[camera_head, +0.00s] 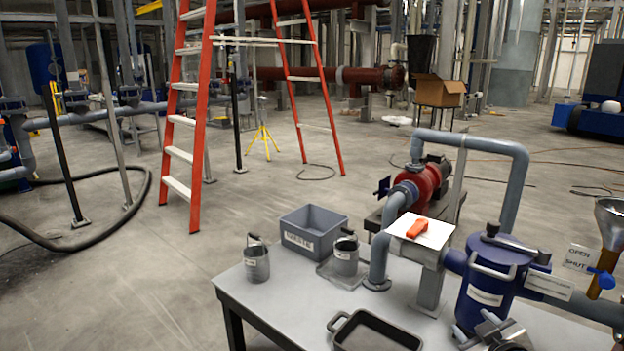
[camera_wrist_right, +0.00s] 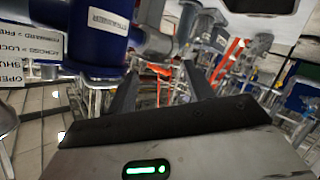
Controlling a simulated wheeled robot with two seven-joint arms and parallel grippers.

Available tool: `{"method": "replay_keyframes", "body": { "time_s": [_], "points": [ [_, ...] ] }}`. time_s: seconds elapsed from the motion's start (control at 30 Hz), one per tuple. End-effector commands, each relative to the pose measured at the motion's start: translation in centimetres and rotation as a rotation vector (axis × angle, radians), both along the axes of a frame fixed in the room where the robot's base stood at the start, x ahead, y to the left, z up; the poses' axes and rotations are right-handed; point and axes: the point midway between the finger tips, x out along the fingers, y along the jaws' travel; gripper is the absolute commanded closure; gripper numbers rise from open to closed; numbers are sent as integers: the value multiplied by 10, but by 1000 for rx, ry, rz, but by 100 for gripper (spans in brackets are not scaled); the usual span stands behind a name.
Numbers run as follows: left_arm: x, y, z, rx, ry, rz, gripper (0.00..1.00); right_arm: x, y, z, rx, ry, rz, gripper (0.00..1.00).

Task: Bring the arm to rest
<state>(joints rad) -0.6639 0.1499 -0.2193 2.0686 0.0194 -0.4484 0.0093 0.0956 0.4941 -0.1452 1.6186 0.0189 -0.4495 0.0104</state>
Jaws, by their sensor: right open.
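My right gripper (camera_head: 488,328) shows at the bottom right of the head view, in front of the blue strainer housing (camera_head: 488,285). In the right wrist view its two dark fingers (camera_wrist_right: 160,90) stand apart with nothing held between them. The blue housing with its white label also shows in the wrist view (camera_wrist_right: 100,28), close beyond the fingers at upper left. I cannot tell whether the gripper touches it. Most of the right arm is outside the head view. My left gripper is not in view.
The grey table (camera_head: 275,305) carries a labelled grey bin (camera_head: 310,235), two small buckets (camera_head: 257,262) (camera_head: 346,256), and a black tray (camera_head: 375,335). A red pump (camera_head: 420,182), grey pipes and an orange item (camera_head: 417,228) on a white plate stand behind.

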Motion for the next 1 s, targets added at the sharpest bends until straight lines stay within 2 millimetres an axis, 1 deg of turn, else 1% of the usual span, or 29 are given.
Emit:
{"method": "replay_keyframes", "body": {
  "time_s": [0.03, 0.07, 0.1, 0.17, 0.2, 0.23, 0.27, 0.3, 0.37, 0.4, 0.5, 0.6, 0.63, 0.67, 0.77, 1.0],
  "points": [
    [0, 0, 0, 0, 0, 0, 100, -26, 27, -28, 43, 45, 30, 48],
    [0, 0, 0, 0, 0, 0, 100, -40, 41, -40, 66, 66, 44, 48],
    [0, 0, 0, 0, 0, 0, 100, -59, 59, -55, 99, 96, 61, 48],
    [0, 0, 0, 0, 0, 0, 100, -90, 85, -74, 152, 138, 83, 48],
    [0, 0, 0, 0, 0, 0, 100, -111, 102, -84, 187, 164, 94, 48],
    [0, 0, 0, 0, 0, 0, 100, -126, 113, -90, 211, 184, 100, 48],
    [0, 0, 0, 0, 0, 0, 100, -140, 123, -95, 237, 201, 105, 48],
    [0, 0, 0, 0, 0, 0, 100, -158, 135, -100, 269, 223, 108, 48],
    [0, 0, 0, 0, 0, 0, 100, -183, 151, -105, 313, 254, 109, 48],
    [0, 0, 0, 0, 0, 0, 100, -198, 160, -108, 341, 272, 108, 48],
    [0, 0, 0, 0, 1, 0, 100, -233, 180, -110, 406, 313, 99, 48],
    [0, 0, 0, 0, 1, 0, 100, -261, 194, -108, 460, 346, 85, 48],
    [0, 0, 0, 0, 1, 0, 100, -268, 197, -107, 474, 354, 79, 48],
    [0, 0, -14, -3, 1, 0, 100, -262, 196, -117, 478, 341, 83, 48],
    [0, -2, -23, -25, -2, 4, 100, -259, 198, -122, 501, 327, 85, 48],
    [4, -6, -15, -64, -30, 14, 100, -258, 201, -123, 529, 315, 86, 48]
  ]
}}
